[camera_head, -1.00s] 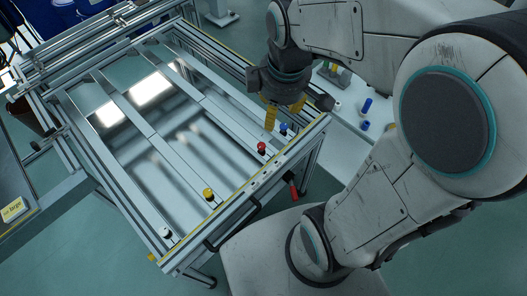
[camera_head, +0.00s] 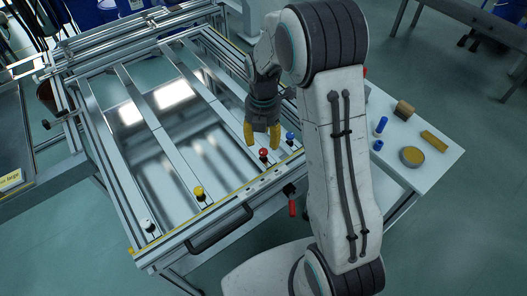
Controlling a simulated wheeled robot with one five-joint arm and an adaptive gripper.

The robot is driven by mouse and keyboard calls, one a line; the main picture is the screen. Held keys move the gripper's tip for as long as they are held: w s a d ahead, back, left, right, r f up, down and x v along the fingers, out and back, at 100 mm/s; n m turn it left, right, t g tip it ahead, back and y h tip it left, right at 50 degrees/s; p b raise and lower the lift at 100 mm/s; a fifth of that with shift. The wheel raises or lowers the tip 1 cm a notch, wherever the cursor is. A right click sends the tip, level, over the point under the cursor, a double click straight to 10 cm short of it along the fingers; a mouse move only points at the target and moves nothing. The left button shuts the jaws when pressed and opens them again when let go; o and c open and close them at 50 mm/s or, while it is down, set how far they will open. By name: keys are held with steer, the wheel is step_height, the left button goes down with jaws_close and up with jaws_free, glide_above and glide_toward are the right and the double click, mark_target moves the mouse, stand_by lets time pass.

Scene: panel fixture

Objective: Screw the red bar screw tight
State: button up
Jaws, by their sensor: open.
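The red bar screw (camera_head: 264,154), a red-topped knob, stands on the near rail of the panel fixture (camera_head: 212,222). My gripper (camera_head: 262,140) points down with its yellow fingers apart, one left of and one right of the red knob's top in the picture. The fingertips appear just above or behind the knob. I cannot tell whether they touch it. Nothing shows between the fingers. How far the screw is turned in cannot be seen.
A blue knob (camera_head: 290,136) stands close right of the red one. A yellow knob (camera_head: 198,191) and a white knob (camera_head: 149,224) stand farther left. A black handle (camera_head: 220,230) and a red-handled part (camera_head: 292,207) sit on the front. A white side table (camera_head: 440,160) holds loose parts.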

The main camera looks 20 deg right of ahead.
mark_target(263, 151)
steer(key=shift+f+b, duration=0.45)
steer(key=shift+f, duration=2.5)
steer(key=shift+c, duration=0.5)
jaws_close()
